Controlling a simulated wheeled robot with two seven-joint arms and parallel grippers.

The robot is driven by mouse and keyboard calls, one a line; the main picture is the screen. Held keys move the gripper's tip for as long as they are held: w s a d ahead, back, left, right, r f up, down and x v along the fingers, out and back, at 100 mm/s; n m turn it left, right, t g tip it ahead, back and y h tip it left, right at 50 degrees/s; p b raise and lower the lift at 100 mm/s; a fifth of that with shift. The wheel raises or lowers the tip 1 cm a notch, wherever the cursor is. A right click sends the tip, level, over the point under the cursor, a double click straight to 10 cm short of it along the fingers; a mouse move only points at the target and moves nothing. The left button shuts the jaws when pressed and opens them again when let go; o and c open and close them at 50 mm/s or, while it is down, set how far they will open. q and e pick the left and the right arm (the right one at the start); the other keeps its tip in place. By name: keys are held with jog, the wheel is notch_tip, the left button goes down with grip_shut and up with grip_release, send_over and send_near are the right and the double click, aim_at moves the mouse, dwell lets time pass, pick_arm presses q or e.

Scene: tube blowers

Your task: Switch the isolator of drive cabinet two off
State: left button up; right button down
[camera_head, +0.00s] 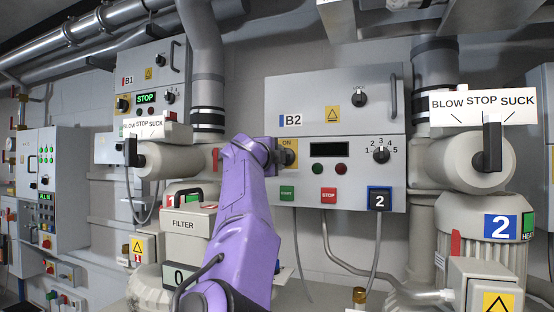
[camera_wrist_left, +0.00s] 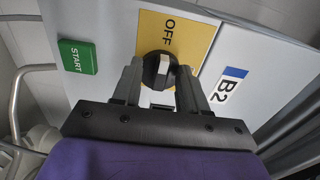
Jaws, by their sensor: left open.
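Drive cabinet B2 (camera_head: 300,92) is the grey box on the wall in the middle of the head view. Its isolator knob (camera_wrist_left: 157,68) is dark with a white bar and sits on a yellow plate (camera_wrist_left: 181,32). In the left wrist view the word OFF shows on the plate; in the head view ON shows at its upper right. Which word the knob points to is hard to tell. My left gripper (camera_wrist_left: 160,84) is open, its fingers on either side of the knob; contact cannot be told. In the head view my purple arm hides most of the plate. My right gripper is out of view.
Below the plate on B2 are a green START button (camera_head: 287,194), a red STOP button (camera_head: 328,195) and a blue 2 sign (camera_head: 380,199). A numbered dial (camera_head: 381,155) is at right. Cabinet B1 (camera_head: 150,65) stands left; blowers with levers flank B2.

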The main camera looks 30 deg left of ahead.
pick_arm(q)
jog(key=b+v, duration=0.4)
jog(key=v, duration=0.3)
jog(key=shift+s, duration=0.2)
jog(key=shift+s+d, duration=0.1)
